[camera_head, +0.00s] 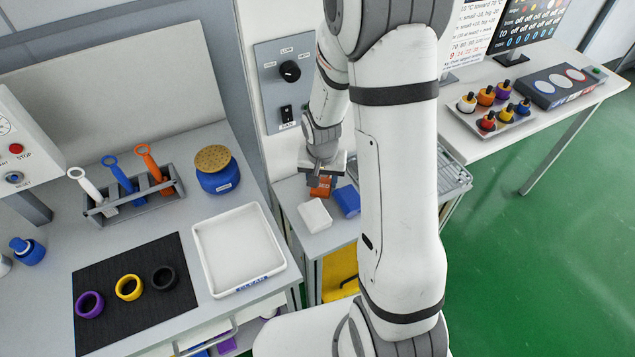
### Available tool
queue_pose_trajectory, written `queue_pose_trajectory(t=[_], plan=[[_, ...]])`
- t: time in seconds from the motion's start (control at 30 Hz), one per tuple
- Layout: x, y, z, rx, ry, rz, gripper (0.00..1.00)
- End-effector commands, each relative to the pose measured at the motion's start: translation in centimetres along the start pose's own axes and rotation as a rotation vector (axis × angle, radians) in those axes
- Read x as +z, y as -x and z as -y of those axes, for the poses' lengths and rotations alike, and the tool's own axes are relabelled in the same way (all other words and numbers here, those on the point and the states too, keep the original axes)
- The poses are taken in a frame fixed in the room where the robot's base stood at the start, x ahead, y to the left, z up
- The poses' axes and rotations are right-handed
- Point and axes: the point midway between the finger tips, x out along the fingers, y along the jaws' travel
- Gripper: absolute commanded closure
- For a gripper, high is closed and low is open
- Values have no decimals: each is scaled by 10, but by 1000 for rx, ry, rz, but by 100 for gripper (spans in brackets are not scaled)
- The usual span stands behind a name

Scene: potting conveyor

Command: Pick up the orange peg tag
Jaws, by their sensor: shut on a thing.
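The orange peg tag (321,189) is a small orange block with dark lettering, at the small side table in the middle of the view. My gripper (319,180) points down from above and is shut on it. The gripper body hides the top of the tag. I cannot tell whether the tag touches the table or is slightly above it. A white block (315,215) lies just in front of it, and a blue block (347,201) lies just to its right.
My arm hides part of the side table (290,190). A panel with a knob and switch (287,90) stands behind it. At left are a tool rack (135,203), a blue jar (217,172), a white tray (238,250) and a dark mat (130,315) with rings.

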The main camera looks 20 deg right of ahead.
Motion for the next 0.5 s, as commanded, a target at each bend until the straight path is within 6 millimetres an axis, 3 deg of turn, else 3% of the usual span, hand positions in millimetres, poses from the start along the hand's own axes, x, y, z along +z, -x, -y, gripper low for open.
queue_pose_trajectory(t=[0.2,0.5], plan=[[2,7,-2,-1,0,-2,80],[-5,54,-2,-2,0,-6,80]])
